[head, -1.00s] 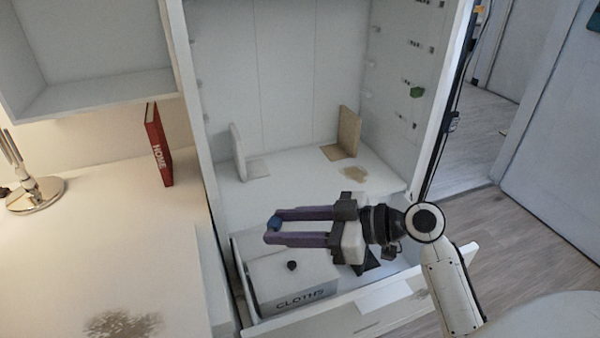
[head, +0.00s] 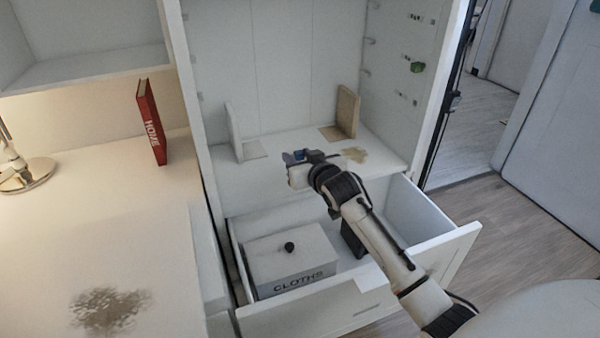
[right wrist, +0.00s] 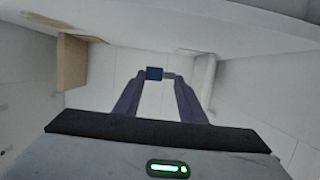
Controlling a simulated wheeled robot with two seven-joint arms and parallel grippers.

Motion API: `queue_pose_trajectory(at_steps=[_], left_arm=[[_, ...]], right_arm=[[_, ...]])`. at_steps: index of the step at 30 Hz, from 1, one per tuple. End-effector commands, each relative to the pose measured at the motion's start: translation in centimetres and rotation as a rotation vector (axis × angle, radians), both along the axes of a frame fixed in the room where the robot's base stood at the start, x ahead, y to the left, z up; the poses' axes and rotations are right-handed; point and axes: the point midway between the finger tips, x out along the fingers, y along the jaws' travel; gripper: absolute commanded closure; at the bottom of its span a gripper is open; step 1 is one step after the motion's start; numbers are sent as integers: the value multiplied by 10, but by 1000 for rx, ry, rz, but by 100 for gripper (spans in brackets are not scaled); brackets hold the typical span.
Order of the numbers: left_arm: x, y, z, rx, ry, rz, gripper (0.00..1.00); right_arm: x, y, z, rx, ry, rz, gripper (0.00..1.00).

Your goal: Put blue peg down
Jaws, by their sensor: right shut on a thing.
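My right gripper (head: 297,157) reaches into the shelf bay above the shelf board, between the two bookends, pointing away from the head camera. It is shut on the small blue peg (right wrist: 154,73), which sits between the fingertips in the right wrist view. In the head view a bit of blue shows at the gripper's far end, but the wrist hides most of the fingers and peg. I cannot tell how far above the board the peg is. My left gripper is in neither view.
A white bookend (head: 234,132) and a tan bookend (head: 346,112) flank the gripper; the tan one also shows in the right wrist view (right wrist: 73,62). A green peg (head: 417,67) is on the right wall. Below is an open drawer (head: 440,257) with a CLOTHS box (head: 292,262).

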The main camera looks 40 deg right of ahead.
Motion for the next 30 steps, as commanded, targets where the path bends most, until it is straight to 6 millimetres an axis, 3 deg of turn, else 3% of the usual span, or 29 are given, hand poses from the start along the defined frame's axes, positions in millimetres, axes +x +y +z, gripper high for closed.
queue_pose_trajectory(at_steps=[1, 8, 13, 20, 21, 24, 30], left_arm=[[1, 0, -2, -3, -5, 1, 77], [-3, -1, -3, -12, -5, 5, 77], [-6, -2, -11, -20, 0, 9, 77], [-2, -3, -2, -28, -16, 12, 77], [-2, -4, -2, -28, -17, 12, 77], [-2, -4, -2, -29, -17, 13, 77], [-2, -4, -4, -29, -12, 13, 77]], right_arm=[[0, 0, -10, 0, 0, 1, 88], [0, 0, -28, 0, -1, 1, 88], [0, 1, -54, 1, 2, 1, 88], [0, 1, -57, 1, -1, 2, 88], [0, 1, -57, 1, -1, 2, 60], [0, 1, -57, 0, -1, 2, 44], [0, 1, -57, 0, -1, 2, 44]])
